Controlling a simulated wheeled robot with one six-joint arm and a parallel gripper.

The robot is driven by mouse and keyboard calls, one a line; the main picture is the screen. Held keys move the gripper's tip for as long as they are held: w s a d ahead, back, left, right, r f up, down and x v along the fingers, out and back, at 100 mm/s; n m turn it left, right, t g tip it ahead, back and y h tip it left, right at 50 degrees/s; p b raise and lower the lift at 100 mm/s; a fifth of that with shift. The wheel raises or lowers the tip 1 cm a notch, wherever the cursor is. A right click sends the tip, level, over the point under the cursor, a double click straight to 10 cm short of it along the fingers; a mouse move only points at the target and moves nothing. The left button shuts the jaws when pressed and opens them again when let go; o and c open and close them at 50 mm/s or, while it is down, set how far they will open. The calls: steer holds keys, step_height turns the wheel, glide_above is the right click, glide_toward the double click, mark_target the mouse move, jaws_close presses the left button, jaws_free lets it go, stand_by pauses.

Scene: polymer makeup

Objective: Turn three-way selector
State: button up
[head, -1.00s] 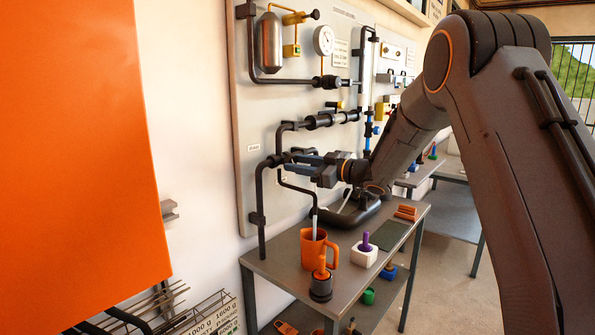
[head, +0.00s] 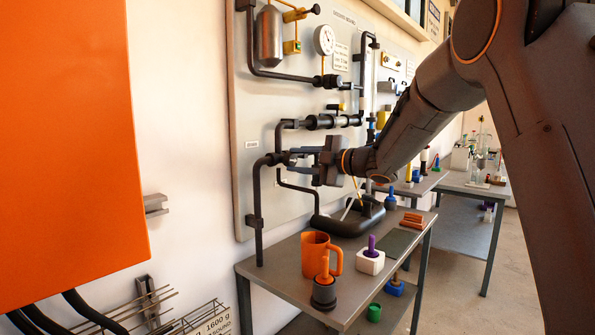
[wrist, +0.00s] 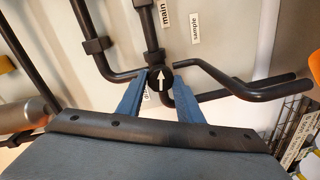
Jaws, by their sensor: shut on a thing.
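The three-way selector is a dark round knob with a white arrow (wrist: 161,86) on black pipework. In the wrist view its arrow points up toward the "main" label (wrist: 164,14). A "sample" label (wrist: 195,28) is to its upper right, and a third label is partly hidden by the left finger. My gripper (wrist: 160,77) has its blue fingers shut on the knob, one on each side. In the head view my gripper (head: 299,161) reaches the pipe junction on the grey board (head: 250,110); the knob is hard to make out there.
Below, an orange mug (head: 314,255) stands on a grey table (head: 280,270) with a white block (head: 370,262) and an orange-handled dark piece (head: 324,290). Black pipes (head: 259,215) run close around my gripper. An orange panel (head: 65,150) fills the left.

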steer(key=shift+n+b, duration=1)
steer(key=shift+b, duration=0.05)
steer(key=o, duration=1)
steer(key=shift+s+d, duration=0.1)
steer(key=b+v, duration=0.1)
steer(key=v, duration=0.6)
steer(key=shift+s+d+r, duration=0.1)
steer(key=shift+s+d, duration=0.1)
